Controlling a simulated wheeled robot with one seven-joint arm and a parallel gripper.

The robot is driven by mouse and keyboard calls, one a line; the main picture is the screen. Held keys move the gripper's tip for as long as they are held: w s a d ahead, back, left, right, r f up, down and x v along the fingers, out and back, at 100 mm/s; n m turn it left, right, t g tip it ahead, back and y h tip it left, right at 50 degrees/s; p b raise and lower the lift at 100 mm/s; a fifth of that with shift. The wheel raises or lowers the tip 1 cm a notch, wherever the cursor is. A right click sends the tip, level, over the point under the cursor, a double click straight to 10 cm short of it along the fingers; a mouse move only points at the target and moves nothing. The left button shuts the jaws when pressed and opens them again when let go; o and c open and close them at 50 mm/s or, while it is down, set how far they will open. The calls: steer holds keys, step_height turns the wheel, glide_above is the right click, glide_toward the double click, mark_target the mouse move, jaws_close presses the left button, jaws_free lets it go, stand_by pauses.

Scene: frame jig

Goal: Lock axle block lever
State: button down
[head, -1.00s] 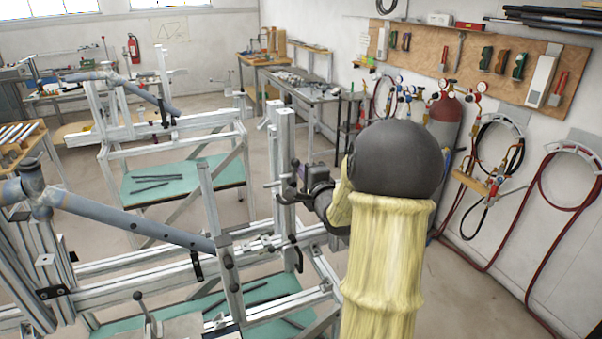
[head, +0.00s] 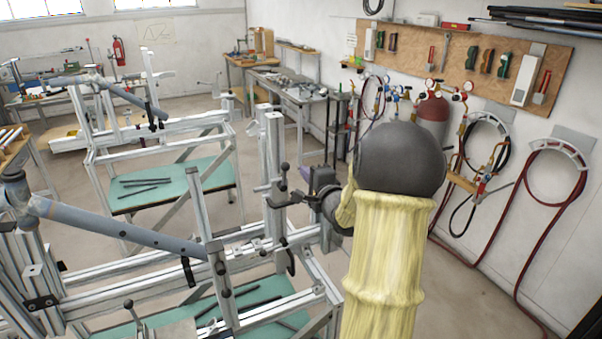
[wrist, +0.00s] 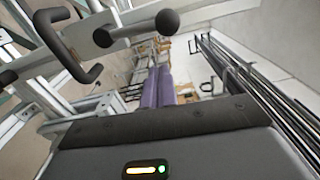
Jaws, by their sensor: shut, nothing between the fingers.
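The axle block lever (head: 284,170) is a dark bar with a ball end, standing at the upright aluminium post of the near jig. In the wrist view, a dark lever with a round ball knob (wrist: 167,21) crosses the top, in front of the fingertips in the picture. My gripper (head: 305,174) is just right of the lever in the head view, apart from it. Its purple fingers (wrist: 157,86) are closed together and empty in the wrist view. The axle block itself is small and hard to make out behind the lever.
A curved black handle (wrist: 66,46) shows at the wrist view's upper left. The near jig's rails (head: 150,285) and a blue-grey tube (head: 115,229) fill the left. A second jig (head: 160,150) stands behind. Open floor lies right of my arm.

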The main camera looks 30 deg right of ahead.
steer(key=s+a+b, duration=0.1)
steer(key=s+b, duration=0.1)
steer(key=s, duration=0.6)
steer(key=shift+w+a, duration=0.1)
steer(key=shift+a, duration=0.05)
steer(key=a+f+n+g, duration=0.7)
steer(key=a+f+n, duration=0.25)
steer(key=a, duration=0.25)
steer(key=s+a+f+n+g+y, duration=0.1)
steer(key=s+a+f+n+g, duration=0.3)
steer(key=s+a, duration=0.3)
steer(key=s+a+f+n+g+y, duration=0.1)
steer(key=s+a+f+n+g, duration=0.2)
steer(key=s+a+n, duration=0.4)
steer(key=shift+a+f+g+y, duration=0.4)
steer(key=shift+a+g, duration=0.2)
steer(key=shift+a, duration=0.05)
